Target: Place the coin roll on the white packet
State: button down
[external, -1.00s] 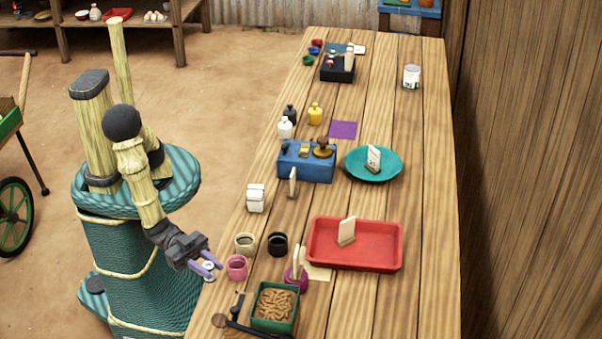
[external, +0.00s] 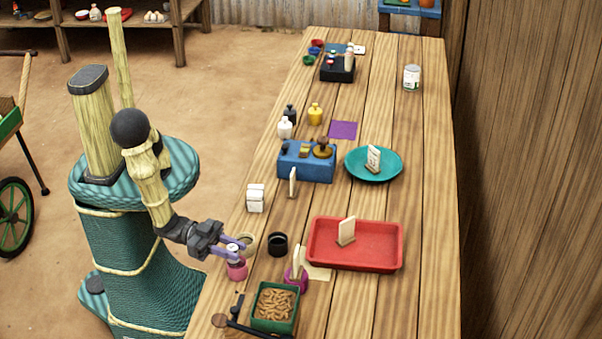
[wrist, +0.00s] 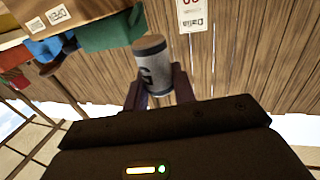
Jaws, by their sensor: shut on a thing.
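In the external view the roll (external: 233,251) shows small between the fingers of my gripper (external: 236,249), at the table's left edge and over or beside the pink cup.
A red tray (external: 375,264), a blue box (external: 297,174) and a green box (external: 262,318) lie farther off. The table's right side is mostly clear.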

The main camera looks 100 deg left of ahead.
jog(key=w+a+r+n+y+p, duration=0.1)
jog(key=a+r+n+y+p, duration=0.1)
jog(key=a+n+y+p, duration=0.5)
jog(key=w+a+r+y+p, duration=0.15)
jog(key=a+y, duration=0.25)
jog(key=a, duration=0.8)
jog(key=s+a+r+n+g+y+p, duration=0.1)
jog(key=s+a+n+g+y+p, duration=0.1)
jog(key=a, duration=0.5)
jog(key=s+a+r+n+g+y+p, duration=0.2)
jog(key=a+n+g+y, duration=0.2)
jog(key=a+y, duration=0.1)
jog(key=shift+s+a+r+y+p, duration=0.3)
jog(key=shift+s+a+y+p, duration=0.1)
jog(key=shift+a, duration=0.5)
send_over(255, 190)
jog(key=shift+a+f+p, duration=0.1)
jog(key=shift+f+p, duration=0.3)
jog(key=shift+f, duration=2.5)
jog(key=shift+f, duration=0.1)
jog(key=shift+f+p, duration=0.35)
jog(key=shift+f, duration=1.65)
